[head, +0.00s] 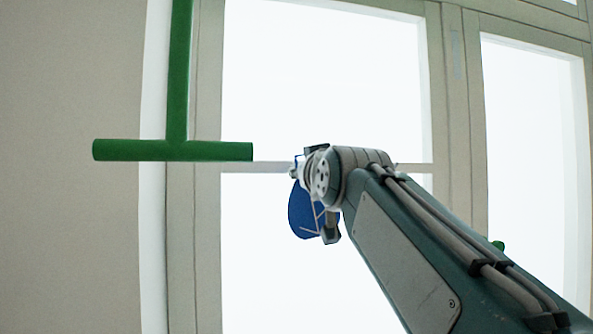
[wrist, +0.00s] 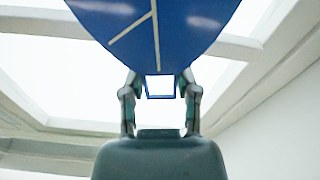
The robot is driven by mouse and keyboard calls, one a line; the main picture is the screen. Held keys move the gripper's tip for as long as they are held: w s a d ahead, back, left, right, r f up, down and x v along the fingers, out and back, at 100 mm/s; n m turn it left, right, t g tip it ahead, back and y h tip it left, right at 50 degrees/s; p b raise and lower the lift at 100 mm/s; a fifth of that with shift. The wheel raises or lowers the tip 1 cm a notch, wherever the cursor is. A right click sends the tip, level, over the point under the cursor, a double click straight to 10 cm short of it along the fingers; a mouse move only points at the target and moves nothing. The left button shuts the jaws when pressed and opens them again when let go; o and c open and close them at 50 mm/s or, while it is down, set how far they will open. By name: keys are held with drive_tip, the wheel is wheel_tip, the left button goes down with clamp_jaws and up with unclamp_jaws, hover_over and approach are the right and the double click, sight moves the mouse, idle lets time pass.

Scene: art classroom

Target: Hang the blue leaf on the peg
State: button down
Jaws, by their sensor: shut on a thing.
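The blue leaf (head: 303,212) hangs below my wrist in the head view, partly hidden by my arm. In the wrist view the leaf (wrist: 175,45) fills the top middle, with pale vein lines on its face. My gripper (wrist: 160,82) is shut on a small blue square loop at the leaf's lower end. In the head view the fingers are mostly hidden. A green horizontal bar (head: 125,150), which appears to be the peg, crosses a green upright (head: 179,70). Its right end is left of and slightly above the leaf, with a gap between them in the picture.
Bright windows (head: 320,80) with pale frames (head: 207,240) stand behind. A plain wall (head: 70,240) is at the left. A small green thing (head: 498,245) shows at the right, partly hidden by my arm. The space around the bar's right end looks free.

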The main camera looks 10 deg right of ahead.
drive_tip(key=shift+w+a+f, duration=0.15)
drive_tip(key=shift+w+f, duration=0.05)
drive_tip(key=shift+w, duration=0.6)
drive_tip(key=shift+w+a+f, duration=0.1)
drive_tip(key=shift+w+f, duration=0.05)
drive_tip(key=shift+w, duration=0.7)
drive_tip(key=shift+w+a+f, duration=0.15)
drive_tip(key=shift+w+f, duration=0.05)
drive_tip(key=shift+w, duration=0.6)
drive_tip(key=shift+c, duration=1.3)
unclamp_jaws()
